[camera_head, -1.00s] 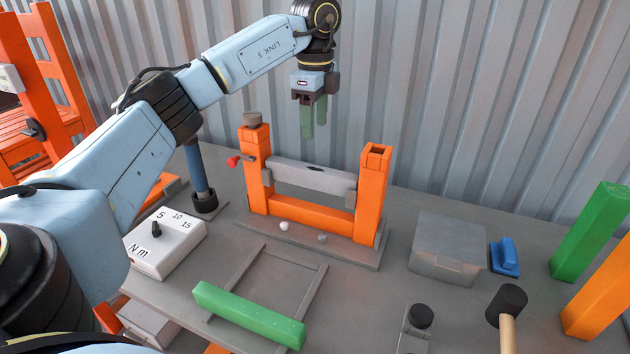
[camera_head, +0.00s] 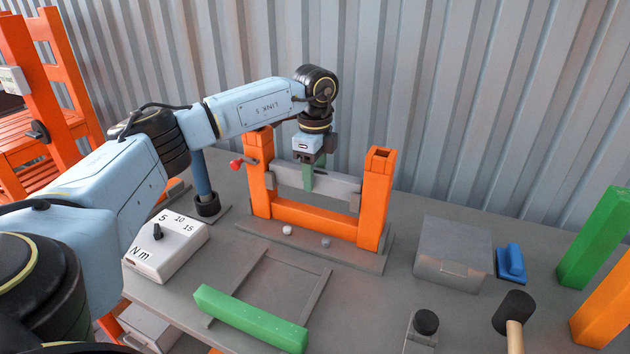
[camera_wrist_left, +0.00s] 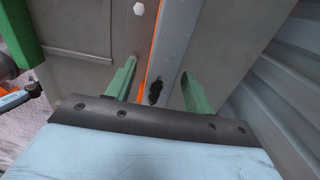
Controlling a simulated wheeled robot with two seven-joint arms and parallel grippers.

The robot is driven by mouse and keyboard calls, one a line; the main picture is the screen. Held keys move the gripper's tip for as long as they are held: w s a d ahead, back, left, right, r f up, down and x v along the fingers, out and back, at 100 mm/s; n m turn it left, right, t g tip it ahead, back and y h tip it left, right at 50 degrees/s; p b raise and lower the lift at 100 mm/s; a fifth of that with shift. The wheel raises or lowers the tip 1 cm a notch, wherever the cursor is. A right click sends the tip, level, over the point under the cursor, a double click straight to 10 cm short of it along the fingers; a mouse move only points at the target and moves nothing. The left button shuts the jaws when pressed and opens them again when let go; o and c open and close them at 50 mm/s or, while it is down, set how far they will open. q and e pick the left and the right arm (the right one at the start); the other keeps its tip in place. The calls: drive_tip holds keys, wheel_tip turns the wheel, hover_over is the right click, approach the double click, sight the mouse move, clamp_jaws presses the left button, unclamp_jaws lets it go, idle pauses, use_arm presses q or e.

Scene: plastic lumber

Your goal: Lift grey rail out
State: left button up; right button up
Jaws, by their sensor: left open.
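The grey rail (camera_head: 337,186) spans between the two orange posts of the frame, above the orange lower crossbar (camera_head: 312,218). My left gripper (camera_head: 314,180) points down at the middle of the rail. In the left wrist view the rail (camera_wrist_left: 176,45) runs between the two green fingers, with a dark mark (camera_wrist_left: 155,90) on its top. The left gripper (camera_wrist_left: 160,85) is open, and gaps show between the fingers and the rail. The left post's upper part is partly behind my arm. My right gripper is not in view.
A red knob (camera_head: 236,163) sticks out by the left post. A torque box (camera_head: 166,246), a flat grey frame with a green bar (camera_head: 250,318), a grey lidded box (camera_head: 450,252), a blue block (camera_head: 511,262) and a mallet (camera_head: 514,312) stand around. A corrugated wall is close behind.

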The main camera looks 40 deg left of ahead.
use_arm(q)
clamp_jaws()
drive_tip(key=shift+r, duration=0.15)
